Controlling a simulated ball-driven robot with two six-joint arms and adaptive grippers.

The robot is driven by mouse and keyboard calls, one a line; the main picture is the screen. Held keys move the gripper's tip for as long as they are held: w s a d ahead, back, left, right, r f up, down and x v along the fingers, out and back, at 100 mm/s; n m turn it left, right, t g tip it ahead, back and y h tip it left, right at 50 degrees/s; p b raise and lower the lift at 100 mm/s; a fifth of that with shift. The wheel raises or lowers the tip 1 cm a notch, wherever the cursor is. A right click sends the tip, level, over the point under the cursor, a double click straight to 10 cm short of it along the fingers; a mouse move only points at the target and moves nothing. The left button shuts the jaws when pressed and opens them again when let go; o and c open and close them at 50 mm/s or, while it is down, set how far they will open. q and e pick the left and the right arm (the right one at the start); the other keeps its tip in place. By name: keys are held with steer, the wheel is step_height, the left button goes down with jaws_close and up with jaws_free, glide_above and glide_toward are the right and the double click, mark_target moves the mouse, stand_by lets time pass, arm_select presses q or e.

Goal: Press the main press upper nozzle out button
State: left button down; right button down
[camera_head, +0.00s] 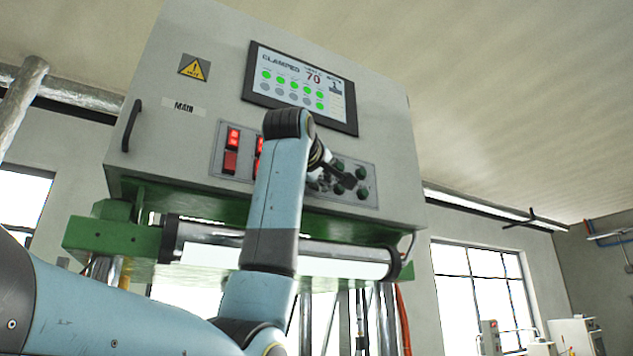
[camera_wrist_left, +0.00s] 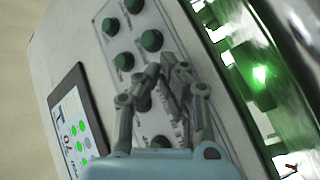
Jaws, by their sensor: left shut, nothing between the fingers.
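The main press control box fills the middle of the head view, with a button panel (camera_head: 371,197) on its front below the screen. Several round green buttons show there, one of them (camera_head: 361,172) at the panel's right end. My left gripper (camera_head: 347,181) is shut and empty, in front of the panel among the green buttons. In the left wrist view my left gripper (camera_wrist_left: 172,72) covers part of the panel, with green buttons (camera_wrist_left: 151,40) beside its fingertips. Whether a fingertip touches a button I cannot tell. The button labels are too small to read. My right gripper is not in view.
A screen (camera_head: 300,88) reading "CLAMPED" and 70 sits above the panel. Red lit switches (camera_head: 233,138) are left of my arm. A black handle (camera_head: 132,125) sticks out at the box's left edge. A horizontal roller-like bar (camera_head: 335,262) runs beneath the box.

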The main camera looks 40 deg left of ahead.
arm_select(q)
steer(key=shift+w+a, duration=0.1)
steer(key=shift+a, duration=0.15)
steer(key=shift+d, duration=0.1)
stand_by(0.6)
steer(key=shift+s+d, duration=0.35)
steer(key=shift+d, duration=0.3)
steer(key=d, duration=0.1)
steer(key=s+d, duration=0.1)
steer(key=d, duration=0.1)
steer(key=s+d, duration=0.1)
steer(key=shift+d, duration=0.3)
steer(key=shift+w+f, duration=0.1)
stand_by(0.6)
